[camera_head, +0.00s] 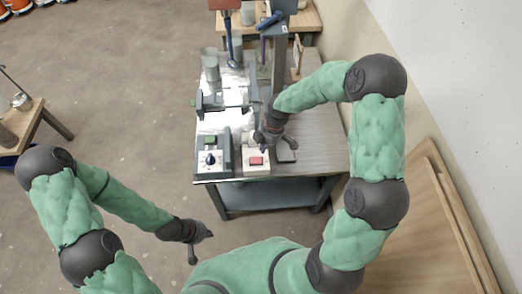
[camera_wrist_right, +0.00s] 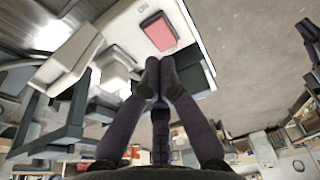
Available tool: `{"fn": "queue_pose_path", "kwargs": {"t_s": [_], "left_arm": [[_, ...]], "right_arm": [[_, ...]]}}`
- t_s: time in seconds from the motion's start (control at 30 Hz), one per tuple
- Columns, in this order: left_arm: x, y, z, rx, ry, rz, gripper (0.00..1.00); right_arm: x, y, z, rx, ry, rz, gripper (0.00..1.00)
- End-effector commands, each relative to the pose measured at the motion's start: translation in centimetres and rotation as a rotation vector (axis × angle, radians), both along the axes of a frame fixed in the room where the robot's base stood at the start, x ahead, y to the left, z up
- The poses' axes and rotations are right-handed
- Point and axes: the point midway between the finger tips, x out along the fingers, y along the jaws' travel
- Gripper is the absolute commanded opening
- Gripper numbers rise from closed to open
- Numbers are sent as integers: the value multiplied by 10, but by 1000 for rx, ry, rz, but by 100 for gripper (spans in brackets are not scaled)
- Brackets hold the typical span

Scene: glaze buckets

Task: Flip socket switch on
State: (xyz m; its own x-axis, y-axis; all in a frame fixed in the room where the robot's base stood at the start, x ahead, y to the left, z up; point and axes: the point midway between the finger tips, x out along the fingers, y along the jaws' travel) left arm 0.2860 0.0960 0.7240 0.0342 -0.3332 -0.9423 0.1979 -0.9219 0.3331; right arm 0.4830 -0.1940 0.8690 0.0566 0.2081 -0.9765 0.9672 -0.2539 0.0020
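The socket switch is a red rocker (camera_head: 256,161) on a white box at the front edge of the workbench. In the right wrist view the red rocker (camera_wrist_right: 158,32) lies on a white panel, just beyond my fingertips, with a small label beside it. My right gripper (camera_head: 266,143) is above the back of that box, pointing down. In the wrist view its fingertips (camera_wrist_right: 161,72) are together with nothing seen between them; whether they touch the panel I cannot tell. My left gripper (camera_head: 203,245) is open and empty over the floor, left of my body.
A grey clamp-like device (camera_head: 222,101) and a glass jar (camera_head: 210,66) are farther back on the workbench (camera_head: 322,150). Wooden boards (camera_head: 450,220) lean at the right wall.

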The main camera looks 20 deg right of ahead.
Motion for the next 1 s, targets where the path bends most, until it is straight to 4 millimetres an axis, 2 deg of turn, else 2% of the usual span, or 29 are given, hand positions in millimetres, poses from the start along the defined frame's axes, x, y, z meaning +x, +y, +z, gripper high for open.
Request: {"fn": "queue_pose_path", "kwargs": {"t_s": [0.03,0.2,0.4,1.0], "left_arm": [[0,0,4,0,0,1,0],[0,0,10,0,-1,1,0],[0,0,13,0,0,1,0],[0,0,14,0,0,1,0]], "right_arm": [[-1,-6,12,0,-1,-3,0],[-6,-21,36,0,0,0,0],[-9,-31,52,0,1,0,0],[-10,-34,55,0,2,1,0]]}}
